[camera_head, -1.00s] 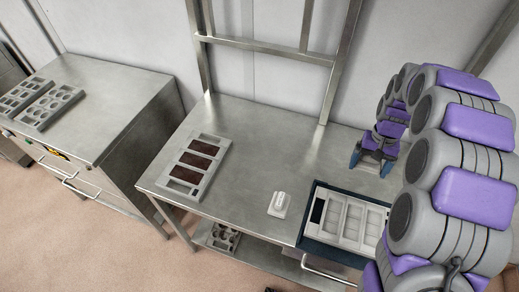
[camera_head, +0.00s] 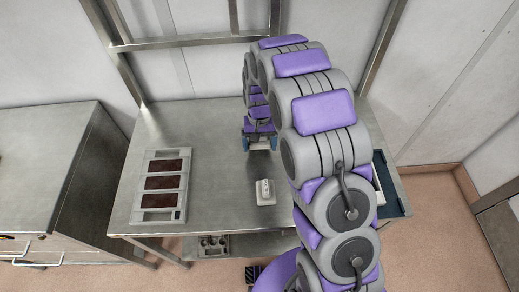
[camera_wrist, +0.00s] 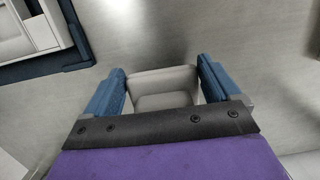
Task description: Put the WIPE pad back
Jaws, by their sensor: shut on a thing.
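My gripper (camera_head: 260,145) hangs over the metal table, behind a small white block on a pale base (camera_head: 265,192). The block has faint marks I cannot read, so I cannot tell whether it is the WIPE pad. In the wrist view, my blue fingers (camera_wrist: 160,90) are shut on a pale grey piece (camera_wrist: 162,82) with a lighter rim. No label shows on this piece, and I cannot confirm that it is the pad. The dark blue tray (camera_head: 392,190) is mostly hidden behind my arm; its corner and pale compartments also show in the wrist view (camera_wrist: 76,52).
A grey tray with dark brown panels (camera_head: 160,214) lies on the table's left side. A metal cabinet (camera_head: 45,150) stands further left. A frame post (camera_head: 112,50) rises at the table's back. The table (camera_head: 215,150) between the grey tray and my gripper is clear.

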